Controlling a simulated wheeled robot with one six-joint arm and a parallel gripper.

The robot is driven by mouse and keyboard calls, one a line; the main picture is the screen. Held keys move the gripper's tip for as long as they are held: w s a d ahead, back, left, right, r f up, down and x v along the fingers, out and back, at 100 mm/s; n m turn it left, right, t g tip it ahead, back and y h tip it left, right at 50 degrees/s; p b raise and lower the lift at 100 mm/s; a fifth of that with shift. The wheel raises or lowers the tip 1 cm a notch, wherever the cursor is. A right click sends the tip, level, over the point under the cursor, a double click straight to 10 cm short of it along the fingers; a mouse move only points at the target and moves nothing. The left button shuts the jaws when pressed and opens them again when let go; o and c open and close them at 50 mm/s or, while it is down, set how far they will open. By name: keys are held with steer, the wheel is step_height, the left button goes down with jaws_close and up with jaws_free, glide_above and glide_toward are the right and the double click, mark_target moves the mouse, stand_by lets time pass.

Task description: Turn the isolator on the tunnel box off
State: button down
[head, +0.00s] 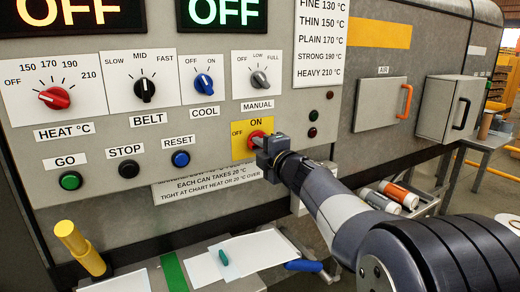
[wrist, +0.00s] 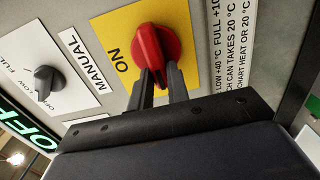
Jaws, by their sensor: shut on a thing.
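The isolator is a red rotary knob (head: 256,137) on a yellow plate (head: 240,147) on the grey panel. ON is printed above the knob and OFF to its left. My gripper (head: 262,142) reaches in from the right and covers much of the knob. In the wrist view the two dark fingers of my gripper (wrist: 161,88) are closed around the near part of the red knob (wrist: 150,48), one on each side. ON shows on the yellow plate (wrist: 118,32); OFF is not visible there. I cannot tell clearly which mark the knob points to.
Above the isolator is the grey MANUAL knob (head: 259,79); blue COOL (head: 204,83), black BELT (head: 145,89) and red HEAT (head: 55,98) knobs sit left. Buttons line the row below. Two displays above read OFF. A table with papers (head: 250,250) stands below; a yellow post (head: 82,250) is left.

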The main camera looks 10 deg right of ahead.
steer(key=shift+f, duration=0.1)
steer(key=c, duration=1.4)
jaws_free()
steer(key=shift+o, duration=0.2)
steer(key=shift+s, duration=0.1)
steer(key=v, duration=1)
steer(key=shift+s, duration=0.3)
steer(key=x, duration=1.1)
steer(key=shift+s+d, duration=0.15)
